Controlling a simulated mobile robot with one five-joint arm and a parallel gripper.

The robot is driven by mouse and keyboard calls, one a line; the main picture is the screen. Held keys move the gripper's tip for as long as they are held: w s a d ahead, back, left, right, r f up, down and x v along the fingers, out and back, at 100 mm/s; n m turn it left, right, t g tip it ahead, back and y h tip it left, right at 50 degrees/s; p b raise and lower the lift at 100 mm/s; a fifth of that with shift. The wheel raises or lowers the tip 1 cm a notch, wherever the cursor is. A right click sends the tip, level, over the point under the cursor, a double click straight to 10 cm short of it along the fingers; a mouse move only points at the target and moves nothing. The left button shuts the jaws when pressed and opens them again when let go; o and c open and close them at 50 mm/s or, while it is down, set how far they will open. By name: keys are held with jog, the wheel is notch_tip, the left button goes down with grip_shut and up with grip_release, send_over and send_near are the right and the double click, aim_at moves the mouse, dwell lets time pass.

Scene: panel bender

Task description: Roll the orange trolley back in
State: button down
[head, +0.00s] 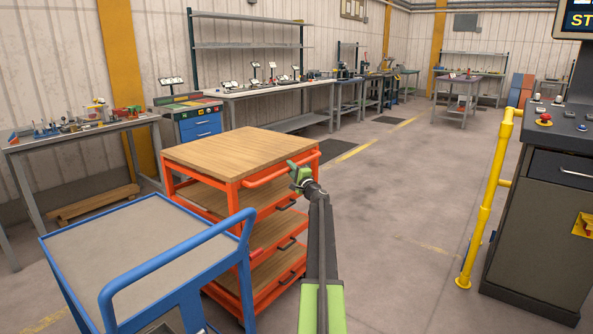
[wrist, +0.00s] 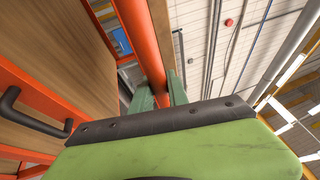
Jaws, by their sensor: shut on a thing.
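The orange trolley (head: 232,165) has a wooden top and several drawers with dark handles, and stands in the middle of the head view. An orange push bar runs along its near right edge. My gripper (head: 298,174) is at the right end of that bar. In the wrist view my gripper (wrist: 160,92) has its two green fingers on either side of the orange bar (wrist: 146,45), shut on it. A wooden drawer front with a dark handle (wrist: 32,118) shows at the left of the wrist view. The far side of the trolley is hidden.
A blue trolley (head: 140,250) stands close to the orange one at the near left. A yellow rail (head: 488,205) and a dark control console (head: 545,215) are at the right. Workbenches (head: 265,92) line the back wall. The floor (head: 400,200) between the orange trolley and the rail is clear.

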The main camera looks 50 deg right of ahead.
jog(key=shift+w+a, duration=0.3)
jog(key=shift+a, duration=0.2)
jog(key=c, duration=1.4)
grip_release()
jog(key=shift+o, duration=0.5)
jog(key=shift+s+d, duration=0.15)
jog(key=shift+d, duration=0.15)
jog(key=shift+s, duration=0.1)
jog(key=b+v, duration=0.3)
jog(key=v, duration=1.4)
jog(key=shift+s+f, duration=0.15)
